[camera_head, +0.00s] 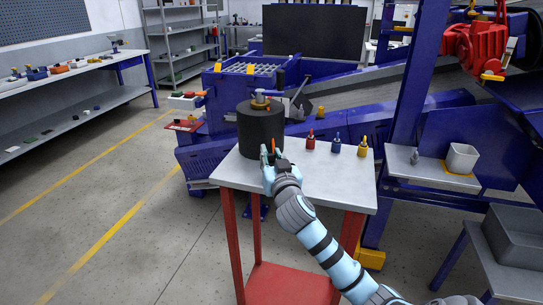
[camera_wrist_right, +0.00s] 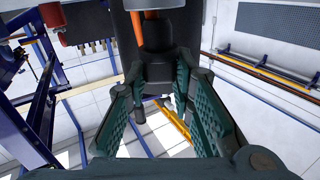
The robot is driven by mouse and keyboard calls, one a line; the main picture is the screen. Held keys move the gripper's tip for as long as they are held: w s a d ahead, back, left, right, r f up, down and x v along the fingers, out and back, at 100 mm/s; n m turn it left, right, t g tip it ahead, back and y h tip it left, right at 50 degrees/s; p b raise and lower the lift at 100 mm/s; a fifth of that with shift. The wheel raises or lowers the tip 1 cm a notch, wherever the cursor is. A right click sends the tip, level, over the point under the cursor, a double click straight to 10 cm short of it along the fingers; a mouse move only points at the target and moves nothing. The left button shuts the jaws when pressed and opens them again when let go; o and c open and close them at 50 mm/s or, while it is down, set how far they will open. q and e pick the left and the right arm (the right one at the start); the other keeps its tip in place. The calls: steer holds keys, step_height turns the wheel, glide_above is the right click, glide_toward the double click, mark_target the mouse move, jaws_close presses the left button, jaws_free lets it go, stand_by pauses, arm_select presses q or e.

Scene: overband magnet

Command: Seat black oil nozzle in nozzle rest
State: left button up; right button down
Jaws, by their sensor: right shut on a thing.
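My right gripper (camera_head: 269,162) is at the front edge of the metal-topped table, in front of a large black cylinder (camera_head: 260,128). It is shut on a dark piece, which I take to be the black oil nozzle (camera_wrist_right: 156,68). In the right wrist view the piece sits between the green-padded fingers (camera_wrist_right: 160,100), with an orange stem (camera_wrist_right: 137,32) beside it. An orange tip (camera_head: 275,145) shows above the gripper in the head view. I cannot tell whether the nozzle touches the cylinder, and I cannot pick out the nozzle rest. My left gripper is not in view.
Red (camera_head: 310,142), blue (camera_head: 335,146) and yellow (camera_head: 362,149) small bottles stand on the table (camera_head: 320,178), right of the cylinder. A blue post (camera_head: 408,90) rises at the right. A light cup (camera_head: 461,158) stands on a side shelf. The floor at left is open.

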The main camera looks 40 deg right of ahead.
steer(key=shift+f+b, duration=0.8)
steer(key=shift+f, duration=0.3)
steer(key=c, duration=1.3)
jaws_free()
steer(key=v, duration=1.2)
steer(key=o, duration=1.1)
